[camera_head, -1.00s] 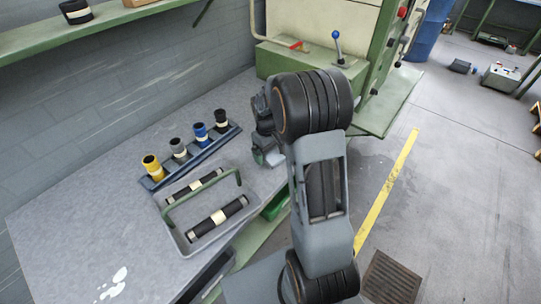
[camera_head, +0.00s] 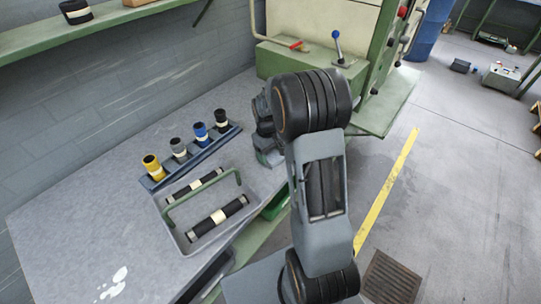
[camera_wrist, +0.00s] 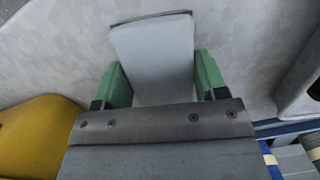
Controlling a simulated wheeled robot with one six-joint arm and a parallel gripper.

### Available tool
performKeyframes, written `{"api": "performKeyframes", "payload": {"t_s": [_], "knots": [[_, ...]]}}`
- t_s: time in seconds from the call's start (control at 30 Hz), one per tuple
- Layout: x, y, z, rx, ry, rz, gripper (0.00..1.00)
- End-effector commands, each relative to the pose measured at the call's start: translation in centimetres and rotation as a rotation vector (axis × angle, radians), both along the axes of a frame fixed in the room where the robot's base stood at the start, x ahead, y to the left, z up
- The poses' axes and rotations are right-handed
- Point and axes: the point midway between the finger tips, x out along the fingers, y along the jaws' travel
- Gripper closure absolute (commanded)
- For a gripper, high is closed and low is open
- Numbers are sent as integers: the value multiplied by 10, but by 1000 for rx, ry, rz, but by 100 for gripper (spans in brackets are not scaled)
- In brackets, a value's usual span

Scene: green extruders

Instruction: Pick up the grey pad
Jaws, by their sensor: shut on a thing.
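The grey pad (camera_wrist: 153,50) is a pale, flat slab with a darker far edge, in the upper middle of the wrist view. My gripper (camera_wrist: 160,66) has a green finger on each side of it and is shut on the pad. The pad's near end is hidden by the gripper body. In the head view my gripper is near the right end of the bench, largely hidden by my own arm. The pad cannot be made out there.
On the grey bench (camera_head: 75,235), a dark rack (camera_head: 157,183) holds yellow, grey, blue and black rolls. In front is a grey tray (camera_head: 247,217) with a green handle and two black rollers. A green machine (camera_head: 320,65) stands behind my arm. The bench's left part is mostly clear.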

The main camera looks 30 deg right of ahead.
Motion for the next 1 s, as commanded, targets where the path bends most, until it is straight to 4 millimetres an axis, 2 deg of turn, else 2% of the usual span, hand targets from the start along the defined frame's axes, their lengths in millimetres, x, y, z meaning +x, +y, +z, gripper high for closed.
{"api": "performKeyframes", "payload": {"t_s": [0.27, 0.37, 0.5, 0.57, 0.8, 1.0], "knots": [[0, 0, 4, -1, -2, 0, 58], [1, 0, 12, -1, -2, 0, 58], [1, 0, 33, -1, -5, -1, 58], [-8, 2, 42, -1, -4, -1, 58], [-51, 10, 94, -1, -7, 0, 58], [-92, 18, 109, 0, -3, 0, 58]]}}
